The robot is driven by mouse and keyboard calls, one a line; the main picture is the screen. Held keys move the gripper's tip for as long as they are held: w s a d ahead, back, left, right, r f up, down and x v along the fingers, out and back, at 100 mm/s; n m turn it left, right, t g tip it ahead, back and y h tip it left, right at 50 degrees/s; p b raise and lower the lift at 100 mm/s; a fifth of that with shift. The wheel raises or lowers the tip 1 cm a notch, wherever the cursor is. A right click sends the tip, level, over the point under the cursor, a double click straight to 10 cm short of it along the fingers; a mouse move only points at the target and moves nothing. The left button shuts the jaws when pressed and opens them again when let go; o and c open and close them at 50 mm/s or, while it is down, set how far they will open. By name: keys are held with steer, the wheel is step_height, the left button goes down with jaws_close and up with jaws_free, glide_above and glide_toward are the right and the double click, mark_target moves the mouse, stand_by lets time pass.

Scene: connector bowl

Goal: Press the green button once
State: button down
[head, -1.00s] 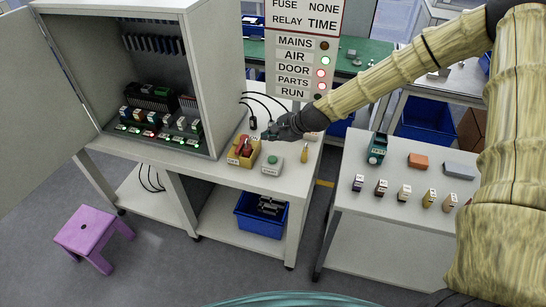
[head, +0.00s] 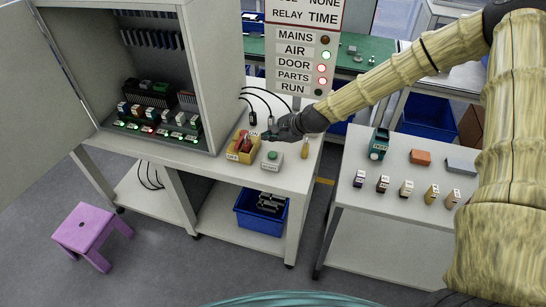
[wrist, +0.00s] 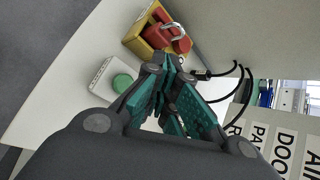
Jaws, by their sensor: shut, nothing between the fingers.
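The green button (head: 273,155) is a round cap on a pale grey box (head: 271,164) on the bench top, right of a yellow box. In the wrist view the green button (wrist: 122,83) lies left of my fingers, on its pale box. My gripper (head: 268,137) is above the bench, behind the button in the head view and apart from it. In the wrist view my gripper (wrist: 165,75) has its teal fingers together with nothing between them. The height of the fingertips over the bench is hard to tell.
A yellow box (head: 235,157) with a red switch and padlock (wrist: 172,30) stands close beside the button. A yellow-handled object (head: 305,150) is to its right. Black cables (head: 250,104) hang behind. The open cabinet (head: 205,80) stands left; a sign panel (head: 290,50) rises behind.

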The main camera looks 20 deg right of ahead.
mark_target(271, 156)
steer(key=shift+f+b, duration=1.55)
steer(key=shift+f, duration=1.05)
steer(key=shift+f, duration=0.1)
steer(key=shift+f+b, duration=0.3)
steer(key=shift+b, duration=0.1)
steer(key=shift+f+b, duration=0.4)
steer(key=shift+f, duration=0.1)
steer(key=shift+r, duration=0.1)
stand_by(0.5)
steer(key=shift+r+p, duration=0.6)
steer(key=shift+r, duration=0.25)
steer(key=shift+r, duration=0.1)
steer(key=shift+r+p, duration=1.6)
steer(key=shift+r, duration=0.8)
